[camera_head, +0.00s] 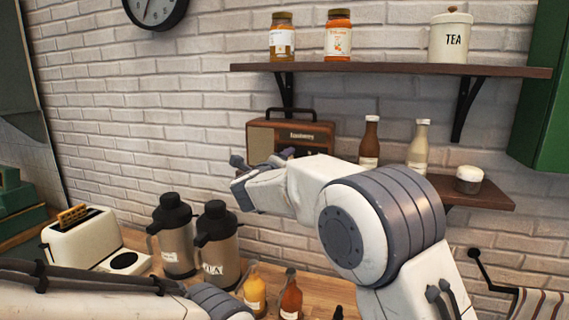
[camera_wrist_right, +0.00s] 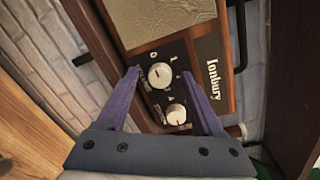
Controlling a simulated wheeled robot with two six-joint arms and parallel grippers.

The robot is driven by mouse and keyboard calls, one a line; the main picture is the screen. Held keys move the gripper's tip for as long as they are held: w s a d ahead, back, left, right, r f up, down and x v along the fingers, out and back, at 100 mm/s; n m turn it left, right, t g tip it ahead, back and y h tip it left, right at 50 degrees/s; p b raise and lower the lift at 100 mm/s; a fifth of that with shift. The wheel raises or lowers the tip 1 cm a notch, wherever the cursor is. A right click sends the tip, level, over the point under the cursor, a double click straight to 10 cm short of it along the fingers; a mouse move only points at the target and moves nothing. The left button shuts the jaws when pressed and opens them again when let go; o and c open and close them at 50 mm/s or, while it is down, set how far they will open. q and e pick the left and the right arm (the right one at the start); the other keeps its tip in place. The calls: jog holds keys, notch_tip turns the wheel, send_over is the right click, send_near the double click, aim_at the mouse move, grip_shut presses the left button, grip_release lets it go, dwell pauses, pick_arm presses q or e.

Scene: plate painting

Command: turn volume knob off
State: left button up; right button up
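A brown wooden radio (camera_head: 262,140) stands on the lower wall shelf. In the right wrist view its dark control panel shows two white round knobs, one upper (camera_wrist_right: 160,75) and one lower (camera_wrist_right: 176,115). The small lettering beside them is too blurred to read. My right gripper (camera_wrist_right: 160,74) is open, with one fingertip on each side of the upper knob in the picture. I cannot tell whether the fingers touch it. In the head view my right arm hides the radio's lower front. My left arm shows at the bottom left, but its gripper is not visible.
A brown sauce bottle (camera_head: 370,142) and a pale bottle (camera_head: 418,147) stand right of the radio on the shelf. An upper shelf (camera_head: 390,69) holds jars and a tea canister. Below, the counter holds a toaster (camera_head: 82,238), two flasks and small bottles.

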jog(key=b+v, duration=0.5)
jog(key=v, duration=0.5)
jog(key=shift+s, duration=0.25)
